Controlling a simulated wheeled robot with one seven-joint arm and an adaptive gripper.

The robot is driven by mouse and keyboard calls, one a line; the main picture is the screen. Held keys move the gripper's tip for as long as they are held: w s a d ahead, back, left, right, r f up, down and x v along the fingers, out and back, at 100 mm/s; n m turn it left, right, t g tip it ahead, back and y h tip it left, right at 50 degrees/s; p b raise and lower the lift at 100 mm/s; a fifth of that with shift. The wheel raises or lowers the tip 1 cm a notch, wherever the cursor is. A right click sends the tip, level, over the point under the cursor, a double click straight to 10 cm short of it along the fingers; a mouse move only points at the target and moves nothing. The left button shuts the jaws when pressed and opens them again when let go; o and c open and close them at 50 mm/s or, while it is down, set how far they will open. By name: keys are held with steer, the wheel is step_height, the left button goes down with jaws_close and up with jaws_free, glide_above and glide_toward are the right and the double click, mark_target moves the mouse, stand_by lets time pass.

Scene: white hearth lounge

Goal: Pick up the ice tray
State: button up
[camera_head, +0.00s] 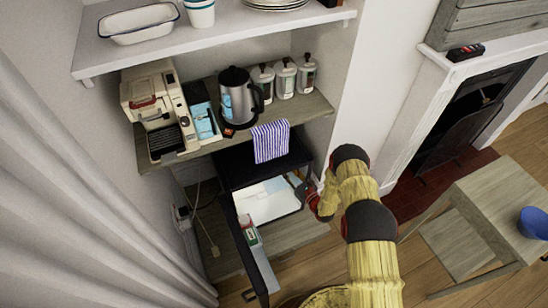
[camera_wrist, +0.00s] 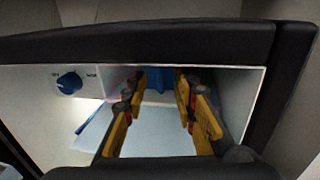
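A small black fridge (camera_head: 232,166) stands open below the wooden shelf, with a white interior (camera_wrist: 245,100). In the wrist view, a blue object (camera_wrist: 158,82) sits deep inside, between and beyond my fingers; it may be the ice tray, but most of it is hidden. My gripper (camera_wrist: 160,100) is open, with yellow finger pads apart and nothing between them. It reaches into the fridge opening from the right in the head view. A pale blue surface (camera_wrist: 155,132) lies below the fingers; I cannot tell whether it is a shelf.
The fridge door (camera_head: 248,235) hangs open at lower left, with a carton (camera_head: 248,230) in it. A blue dial (camera_wrist: 69,83) is on the inner wall. A kettle (camera_head: 235,95) and coffee maker (camera_head: 160,110) stand on the shelf above.

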steer(key=b+x, duration=0.1)
steer(key=x, duration=0.3)
steer(key=shift+w+a+r+b, duration=0.1)
steer(key=shift+w+a+b, duration=0.15)
steer(key=shift+b, duration=0.1)
steer(key=shift+c, duration=0.4)
jaws_close()
